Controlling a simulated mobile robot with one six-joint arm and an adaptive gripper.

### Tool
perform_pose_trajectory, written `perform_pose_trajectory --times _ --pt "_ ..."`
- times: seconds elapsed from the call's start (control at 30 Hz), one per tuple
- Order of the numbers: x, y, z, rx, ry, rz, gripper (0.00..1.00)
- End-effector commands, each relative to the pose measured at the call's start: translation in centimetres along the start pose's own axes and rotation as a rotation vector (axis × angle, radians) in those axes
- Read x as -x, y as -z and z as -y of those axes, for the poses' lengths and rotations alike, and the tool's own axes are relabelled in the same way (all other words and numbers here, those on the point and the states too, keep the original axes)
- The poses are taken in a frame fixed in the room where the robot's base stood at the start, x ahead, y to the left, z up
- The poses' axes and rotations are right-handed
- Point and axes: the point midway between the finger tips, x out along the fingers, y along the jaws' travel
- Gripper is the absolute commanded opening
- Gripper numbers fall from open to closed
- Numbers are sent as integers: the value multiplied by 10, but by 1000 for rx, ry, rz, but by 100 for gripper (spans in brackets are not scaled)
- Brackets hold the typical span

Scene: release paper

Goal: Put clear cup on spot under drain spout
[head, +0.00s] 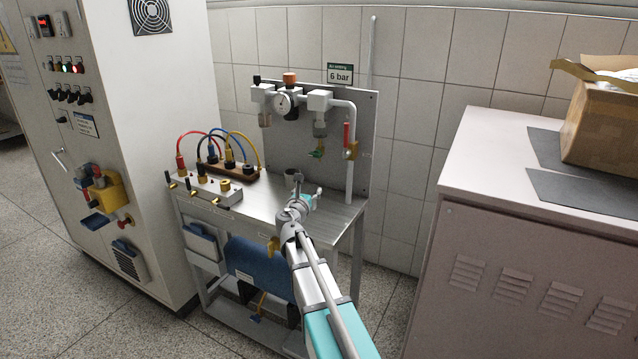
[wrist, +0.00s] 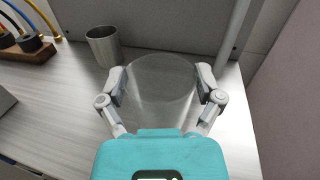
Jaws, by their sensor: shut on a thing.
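My gripper (wrist: 160,86) is shut on the clear cup (wrist: 160,75), a see-through round shape between the two fingers in the wrist view. It is over or on the metal bench top; I cannot tell whether it touches. In the head view my gripper (head: 307,190) is at the back right part of the bench, and the clear cup cannot be made out there. The drain spout, with a green part (head: 317,149), hangs from the right-hand air unit on the back panel, above my gripper. The spot under it cannot be made out.
A grey metal cup (wrist: 103,46) stands left of the clear cup, close to the left finger. A vertical pipe (wrist: 232,40) with a red-handled valve (head: 349,145) rises at right. Coloured hoses and a wooden block (head: 230,171) occupy the bench's left part.

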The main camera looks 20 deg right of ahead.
Motion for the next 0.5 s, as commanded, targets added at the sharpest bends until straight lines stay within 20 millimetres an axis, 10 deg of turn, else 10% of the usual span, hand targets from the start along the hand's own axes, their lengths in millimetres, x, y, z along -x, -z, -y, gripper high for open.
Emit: perform_pose_trajectory --times 0.5 --pt "-103 0 -4 0 -2 0 52"
